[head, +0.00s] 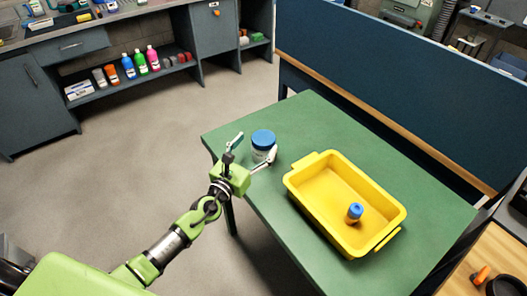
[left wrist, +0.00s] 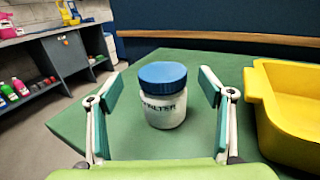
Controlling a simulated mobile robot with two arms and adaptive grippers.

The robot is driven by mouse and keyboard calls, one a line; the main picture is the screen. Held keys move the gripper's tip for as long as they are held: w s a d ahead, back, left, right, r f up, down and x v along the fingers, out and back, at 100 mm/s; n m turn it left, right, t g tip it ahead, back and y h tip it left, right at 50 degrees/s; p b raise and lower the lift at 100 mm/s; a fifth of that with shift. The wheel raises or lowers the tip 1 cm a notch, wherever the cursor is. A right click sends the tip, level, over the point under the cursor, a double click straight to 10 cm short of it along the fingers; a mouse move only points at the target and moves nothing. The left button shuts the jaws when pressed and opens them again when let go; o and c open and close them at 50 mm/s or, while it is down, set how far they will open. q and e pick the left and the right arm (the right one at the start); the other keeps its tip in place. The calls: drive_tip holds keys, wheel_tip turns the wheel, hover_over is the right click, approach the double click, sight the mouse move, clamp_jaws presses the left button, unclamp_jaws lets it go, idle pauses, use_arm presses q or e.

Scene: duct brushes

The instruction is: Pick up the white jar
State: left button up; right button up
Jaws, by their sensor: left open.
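The white jar (head: 263,146) has a blue lid and stands upright on the green table (head: 300,115) near its left corner. In the left wrist view the jar (left wrist: 163,100) shows dark lettering on its front, partly reading "LTER". My left gripper (head: 254,151) is open, with its fingers on either side of the jar's near side. In the left wrist view the fingers of the left gripper (left wrist: 162,92) stand apart from the jar with a gap on both sides. My right gripper is not in view.
A yellow tray (head: 303,190) lies on the table to the right of the jar and holds a small blue-capped bottle (head: 355,212). A dark blue partition (head: 390,70) stands behind the table. The table around the jar is clear.

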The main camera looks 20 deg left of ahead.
sight(263, 138)
use_arm(q)
drive_tip(key=w, duration=0.2)
drive_tip(key=w+d, duration=0.1)
drive_tip(key=w, duration=0.1)
drive_tip(key=shift+w+d+f, duration=0.1)
drive_tip(key=shift+w+f, duration=0.1)
drive_tip(key=shift+w, duration=0.05)
drive_tip(key=shift+s, duration=0.1)
drive_tip(key=shift+c, duration=0.4)
drive_tip(key=c, duration=1.6)
drive_tip(key=shift+r, duration=0.15)
